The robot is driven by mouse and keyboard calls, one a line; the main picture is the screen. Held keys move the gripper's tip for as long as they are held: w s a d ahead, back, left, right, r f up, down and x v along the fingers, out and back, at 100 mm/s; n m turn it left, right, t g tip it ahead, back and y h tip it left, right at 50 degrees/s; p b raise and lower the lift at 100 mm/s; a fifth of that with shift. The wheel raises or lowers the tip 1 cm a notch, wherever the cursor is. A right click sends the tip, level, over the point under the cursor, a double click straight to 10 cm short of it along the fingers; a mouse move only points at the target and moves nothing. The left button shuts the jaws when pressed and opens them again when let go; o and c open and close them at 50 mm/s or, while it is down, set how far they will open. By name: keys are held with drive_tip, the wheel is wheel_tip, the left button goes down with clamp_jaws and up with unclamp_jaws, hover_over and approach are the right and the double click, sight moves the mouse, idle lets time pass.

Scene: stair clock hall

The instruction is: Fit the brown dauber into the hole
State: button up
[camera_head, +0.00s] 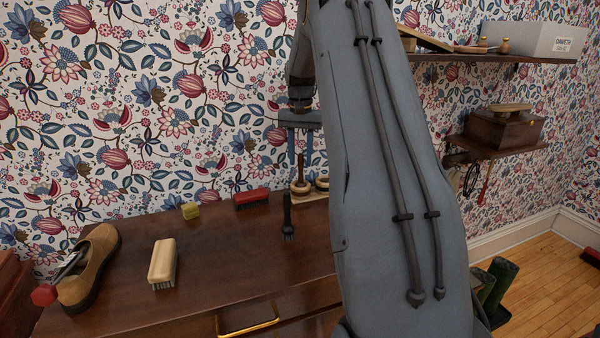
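My gripper (300,160) points down above the far part of the dark wooden cabinet top, with its two blue fingers apart. A thin brown upright handle with a round pale wooden piece (300,187) stands just below and partly between the fingertips; I see no clear contact. It stands at a light wooden base (305,199) with another round piece (322,184), partly hidden by my arm. A dark brush-like dauber (288,217) with a bristle end lies or stands nearer on the cabinet top. I cannot tell which is the brown dauber, and no empty hole is clearly visible.
Wall shelves (515,58) carry boxes at right. My arm hides the cabinet's right part.

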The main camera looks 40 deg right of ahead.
wheel_tip(320, 180, up, 7)
drive_tip(key=shift+f+b, duration=0.15)
drive_tip(key=shift+b, duration=0.6)
drive_tip(key=s+a+f+n, duration=0.2)
drive_tip(key=s+a+f, duration=0.2)
drive_tip(key=a, duration=0.4)
drive_tip(key=s+a+f+n, duration=0.2)
drive_tip(key=s+a+f, duration=0.2)
drive_tip(key=a, duration=0.5)
drive_tip(key=s+a+f+n, duration=0.2)
drive_tip(key=s+a+f, duration=0.2)
drive_tip(key=s+a, duration=0.4)
drive_tip(key=shift+a+n+t, duration=0.3)
drive_tip(key=s+a+f+n, duration=0.1)
drive_tip(key=s, duration=0.2)
drive_tip(key=s+a+f, duration=0.2)
drive_tip(key=s, duration=0.2)
drive_tip(key=s+a+f+n, duration=0.1)
drive_tip(key=s+a, duration=0.1)
drive_tip(key=s, duration=0.2)
drive_tip(key=shift+s+a+f+n, duration=0.1)
drive_tip(key=shift+a+f+n, duration=0.15)
drive_tip(key=shift+n, duration=0.05)
drive_tip(key=shift+s+a+f, duration=0.15)
drive_tip(key=shift+s, duration=0.2)
